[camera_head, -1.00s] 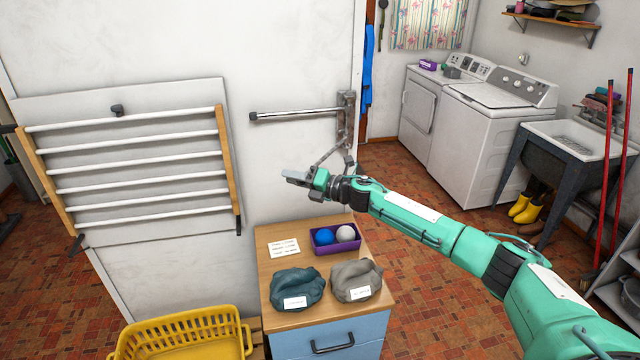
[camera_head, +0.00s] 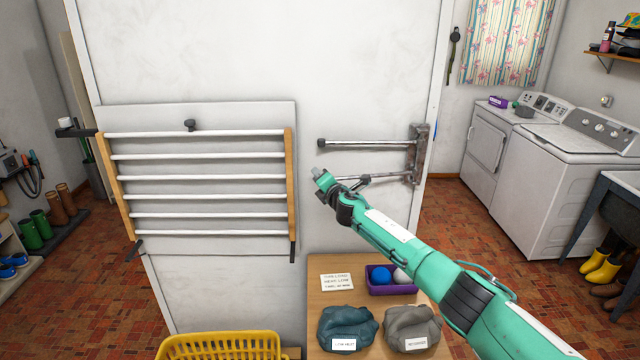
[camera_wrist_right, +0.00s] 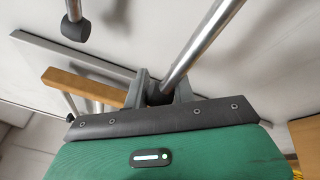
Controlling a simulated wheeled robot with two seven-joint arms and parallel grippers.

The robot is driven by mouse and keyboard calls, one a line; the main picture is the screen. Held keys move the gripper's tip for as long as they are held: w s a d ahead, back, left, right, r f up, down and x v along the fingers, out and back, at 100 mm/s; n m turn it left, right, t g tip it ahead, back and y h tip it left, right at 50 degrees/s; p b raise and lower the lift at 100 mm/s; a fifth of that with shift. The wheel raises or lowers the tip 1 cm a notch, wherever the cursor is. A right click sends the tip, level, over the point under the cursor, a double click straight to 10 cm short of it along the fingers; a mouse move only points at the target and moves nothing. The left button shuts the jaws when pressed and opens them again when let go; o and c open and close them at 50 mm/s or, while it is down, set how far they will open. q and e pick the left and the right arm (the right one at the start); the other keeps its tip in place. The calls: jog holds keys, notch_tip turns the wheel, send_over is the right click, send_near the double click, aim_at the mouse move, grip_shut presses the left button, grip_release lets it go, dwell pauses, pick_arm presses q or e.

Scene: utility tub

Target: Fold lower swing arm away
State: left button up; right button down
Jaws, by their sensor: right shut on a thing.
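The lower swing arm (camera_head: 390,179) is a metal rod on a rusty wall bracket (camera_head: 419,155). It points left, below the upper swing arm (camera_head: 368,143), which reaches left along the white wall and ends in a dark cap. My right gripper (camera_head: 320,175) is at the lower arm's left part, and my wrist hides that end. In the right wrist view the jaws (camera_wrist_right: 160,92) are shut around the lower rod (camera_wrist_right: 200,42). The upper arm's cap (camera_wrist_right: 75,28) shows apart from them. My left gripper is not in view.
A drying rack (camera_head: 205,177) with white bars hangs on the wall to the left. Below stands a wooden-topped cabinet (camera_head: 318,312) with cloth bags and a purple box (camera_head: 392,290). A yellow basket (camera_head: 222,346) is at the bottom. Wall between rack and swing arms is bare.

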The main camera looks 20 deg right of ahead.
jog(key=shift+w+d+r, duration=0.1)
jog(key=shift+w+d, duration=0.1)
jog(key=shift+d, duration=0.25)
jog(key=shift+w+d+r, duration=0.1)
jog(key=shift+w+d, duration=0.1)
jog(key=shift+d, duration=0.2)
jog(key=c, duration=1.5)
grip_release()
jog(key=o, duration=0.3)
jog(key=shift+s+d+h, duration=0.15)
jog(key=shift+d+h, duration=0.2)
jog(key=shift+h, duration=0.05)
jog(key=shift+o, duration=0.2)
jog(key=s+d+b, duration=0.1)
jog(key=s+d, duration=0.1)
jog(key=s, duration=1.2)
jog(key=shift+f, duration=0.2)
jog(key=shift+d, duration=0.1)
